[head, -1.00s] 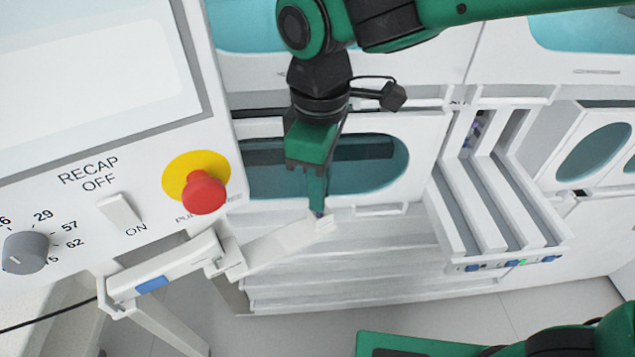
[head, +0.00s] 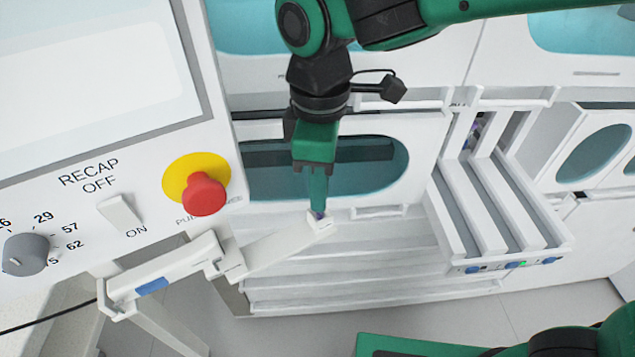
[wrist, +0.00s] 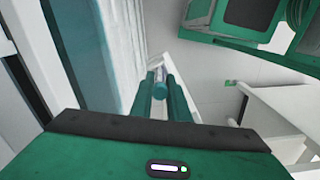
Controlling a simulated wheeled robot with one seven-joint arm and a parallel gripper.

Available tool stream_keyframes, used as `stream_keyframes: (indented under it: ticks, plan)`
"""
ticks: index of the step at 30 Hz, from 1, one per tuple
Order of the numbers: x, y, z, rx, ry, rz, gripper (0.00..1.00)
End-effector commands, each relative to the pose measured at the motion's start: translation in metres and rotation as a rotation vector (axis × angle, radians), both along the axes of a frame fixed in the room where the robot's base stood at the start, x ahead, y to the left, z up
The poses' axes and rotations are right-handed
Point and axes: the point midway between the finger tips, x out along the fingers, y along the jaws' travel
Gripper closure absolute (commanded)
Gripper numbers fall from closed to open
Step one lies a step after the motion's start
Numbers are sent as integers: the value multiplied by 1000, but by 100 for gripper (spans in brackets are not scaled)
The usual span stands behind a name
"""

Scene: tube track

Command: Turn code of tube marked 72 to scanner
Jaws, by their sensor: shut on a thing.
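My gripper (head: 318,205) points down at the far end of a white track arm (head: 275,250). In the wrist view, my gripper's fingers (wrist: 160,98) are shut on a small tube (wrist: 160,84) with a blue-grey top. In the head view only a small dark purple bit of the tube (head: 318,215) shows between the fingertips, at the end piece of the track arm. The number and the code on the tube cannot be read. I cannot tell which part is the scanner.
At left stands a panel with a white switch (head: 120,213), a grey knob (head: 25,254) and a red stop button (head: 204,194). A rack with several channels (head: 495,205) stands at right, with a green light on its front. White cabinets with teal windows (head: 330,170) stand behind.

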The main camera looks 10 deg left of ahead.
Motion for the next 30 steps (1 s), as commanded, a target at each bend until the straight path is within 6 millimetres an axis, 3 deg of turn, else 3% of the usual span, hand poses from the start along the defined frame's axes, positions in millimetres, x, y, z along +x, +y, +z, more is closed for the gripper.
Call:
stream_keyframes:
  ticks: [5,14,19,30]
  plan:
    - [0,0,0,0,0,109,98]
    - [0,0,0,0,0,123,98]
    - [0,0,0,0,0,250,98]
    - [0,0,-3,0,0,251,98]
